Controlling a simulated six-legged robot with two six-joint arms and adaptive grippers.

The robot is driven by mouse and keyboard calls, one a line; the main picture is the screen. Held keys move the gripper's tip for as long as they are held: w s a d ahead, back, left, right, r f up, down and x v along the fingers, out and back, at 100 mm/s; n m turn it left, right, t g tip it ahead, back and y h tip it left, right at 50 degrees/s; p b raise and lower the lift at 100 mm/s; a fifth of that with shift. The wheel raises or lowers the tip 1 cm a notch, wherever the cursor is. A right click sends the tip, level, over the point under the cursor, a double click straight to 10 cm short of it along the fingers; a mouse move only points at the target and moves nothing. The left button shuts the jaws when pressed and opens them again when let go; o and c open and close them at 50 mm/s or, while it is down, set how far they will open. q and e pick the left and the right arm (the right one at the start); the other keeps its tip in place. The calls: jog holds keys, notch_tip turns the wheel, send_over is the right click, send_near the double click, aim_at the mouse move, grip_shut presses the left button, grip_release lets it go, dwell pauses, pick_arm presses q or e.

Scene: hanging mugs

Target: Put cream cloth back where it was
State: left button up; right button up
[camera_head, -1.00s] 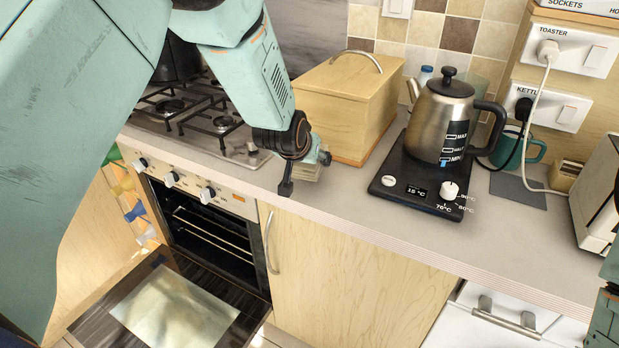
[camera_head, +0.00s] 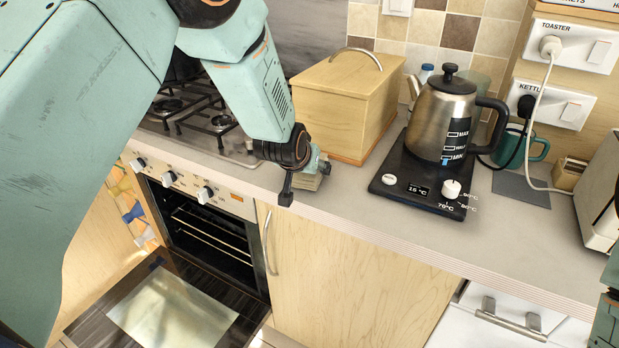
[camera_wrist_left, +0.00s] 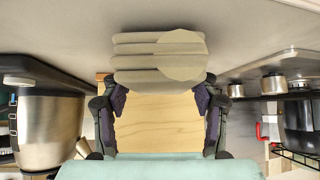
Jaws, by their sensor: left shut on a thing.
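The cream cloth is a folded, layered bundle that fills the space between the fingertips in the left wrist view (camera_wrist_left: 140,62). In the head view only a small part of the cloth (camera_head: 311,183) shows beside the fingers. My left gripper (camera_head: 302,182) is shut on it, with one finger on each side in the wrist view. It is at the counter's front edge, in front of the wooden bin (camera_head: 340,100). I cannot tell whether the cloth touches the counter (camera_head: 385,226). My right gripper is out of view.
The steel kettle (camera_head: 440,118) stands on a black base (camera_head: 418,193) right of the bin. The gas hob (camera_head: 195,115) is at the left, above an oven with its door (camera_head: 172,308) open. A toaster (camera_head: 602,200) stands at the far right. The counter before the kettle is clear.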

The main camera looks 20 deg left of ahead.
pick_arm(q)
jog(key=shift+s+r, duration=0.1)
jog(key=shift+f, duration=0.25)
jog(key=shift+f, duration=0.2)
jog(key=o, duration=1.2)
jog(key=shift+o, duration=0.2)
jog(key=shift+o, duration=1.2)
jog(key=shift+r, duration=0.1)
jog(key=v, duration=1.2)
